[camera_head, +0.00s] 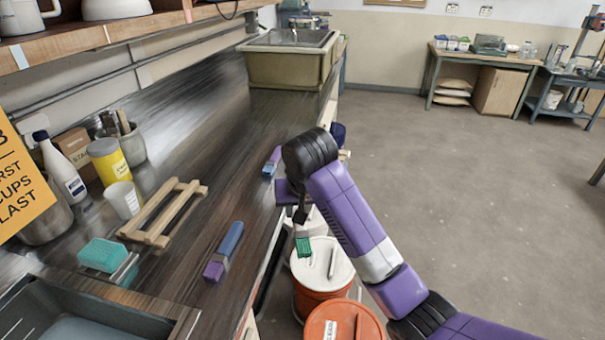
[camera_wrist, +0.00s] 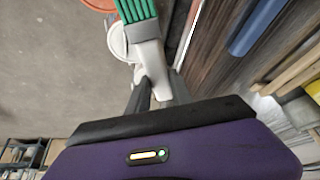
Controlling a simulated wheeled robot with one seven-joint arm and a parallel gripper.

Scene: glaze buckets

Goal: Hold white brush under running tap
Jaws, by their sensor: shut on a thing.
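The white brush (camera_wrist: 150,55) has a pale handle and band and green bristles. My gripper (camera_wrist: 158,92) is shut on its handle, with the bristles pointing away from the wrist. In the head view, my gripper (camera_head: 300,214) hangs beside the counter's front edge. The brush's green bristles (camera_head: 304,247) point down there, above the white-lidded bucket; the handle is mostly hidden.
A dark basin (camera_head: 30,308) is at the near left and a beige trough sink (camera_head: 286,68) at the counter's far end. Two blue-and-purple brushes (camera_head: 225,250) (camera_head: 272,162) and a wooden rack (camera_head: 160,212) lie on the counter. Orange buckets (camera_head: 312,300) (camera_head: 372,325) stand below my gripper. Floor at right is open.

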